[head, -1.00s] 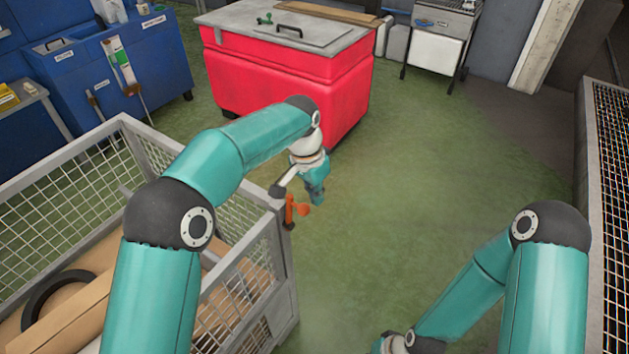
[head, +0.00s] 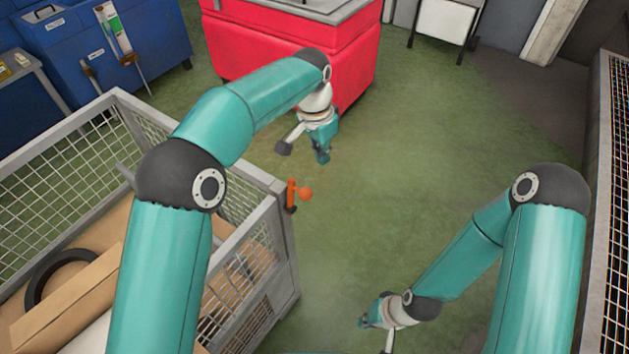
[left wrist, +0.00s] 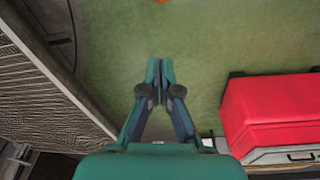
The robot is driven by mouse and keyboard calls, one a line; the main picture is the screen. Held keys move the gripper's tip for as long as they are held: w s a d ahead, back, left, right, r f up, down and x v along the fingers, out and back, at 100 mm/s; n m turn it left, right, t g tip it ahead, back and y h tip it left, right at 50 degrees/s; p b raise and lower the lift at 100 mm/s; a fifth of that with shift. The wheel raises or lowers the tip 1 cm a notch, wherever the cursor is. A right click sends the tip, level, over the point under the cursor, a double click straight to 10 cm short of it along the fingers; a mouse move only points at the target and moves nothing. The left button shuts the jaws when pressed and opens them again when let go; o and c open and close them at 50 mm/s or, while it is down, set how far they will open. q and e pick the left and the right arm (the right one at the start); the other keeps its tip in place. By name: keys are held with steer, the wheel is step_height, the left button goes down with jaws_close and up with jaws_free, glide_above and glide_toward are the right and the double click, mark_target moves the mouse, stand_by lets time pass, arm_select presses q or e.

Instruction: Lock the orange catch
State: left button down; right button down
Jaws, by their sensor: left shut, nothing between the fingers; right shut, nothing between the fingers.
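A small piece of orange (left wrist: 161,1) shows at the top edge of the left wrist view. My left gripper (head: 322,157) is shut and empty, pointing down beyond the catch and slightly right of it, apart from it. In the left wrist view its fingertips (left wrist: 160,66) are together over the green floor. My right gripper (head: 364,322) is shut and empty, low in the head view, away from the cage.
The cage holds cardboard and a black ring (head: 45,275). A red chest (head: 290,50) stands behind my left gripper and shows in the left wrist view (left wrist: 270,110). Blue cabinets (head: 60,80) stand at the back left. The green floor between the arms is clear.

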arm_select(q)
step_height(320, 180, down, 8)
steer(key=s+a+p, duration=0.1)
steer(key=s+p, duration=0.1)
steer(key=shift+s+a+r, duration=0.15)
steer(key=shift+a+r, duration=0.1)
steer(key=shift+a, duration=0.15)
stand_by(0.4)
